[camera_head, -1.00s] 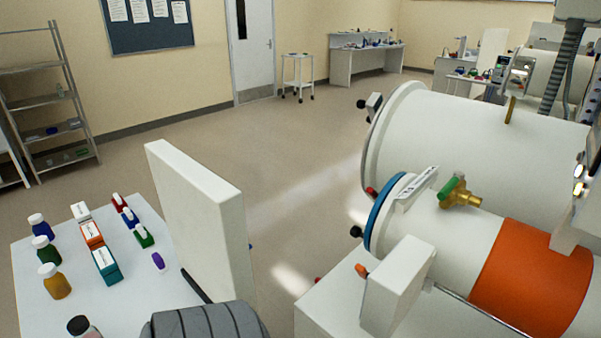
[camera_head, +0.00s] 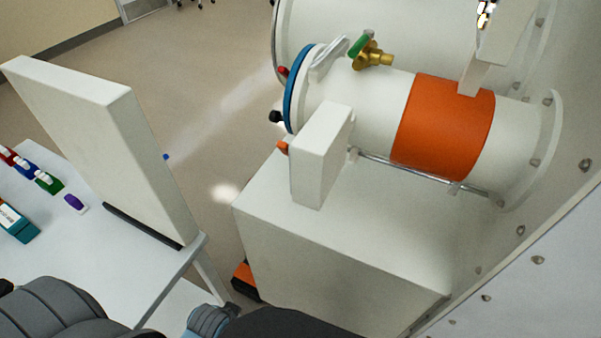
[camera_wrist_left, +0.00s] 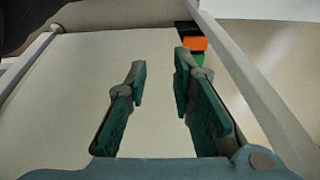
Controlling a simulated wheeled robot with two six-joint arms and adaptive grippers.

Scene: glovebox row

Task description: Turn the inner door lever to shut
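A white chamber tube (camera_head: 372,113) with a blue ring (camera_head: 296,88) at its left end and a wide orange band (camera_head: 445,127) joins the wall at right. A green-handled brass valve (camera_head: 372,54) sits on top. A black knob (camera_head: 275,116) is beside the ring. An orange tip (camera_head: 282,147) shows beside a white block (camera_head: 320,155), and a thin rod runs under the tube. I cannot tell which part, if any, is the inner door lever. My left gripper (camera_wrist_left: 160,62) is open and empty over a pale surface in the left wrist view. My right gripper is not in view.
A pale table (camera_head: 120,270) at left bears an upright white panel (camera_head: 105,150) and several small coloured items. A white cabinet (camera_head: 320,250) stands below the tube. A larger white cylinder (camera_head: 410,25) lies behind. Floor shows between table and cabinet.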

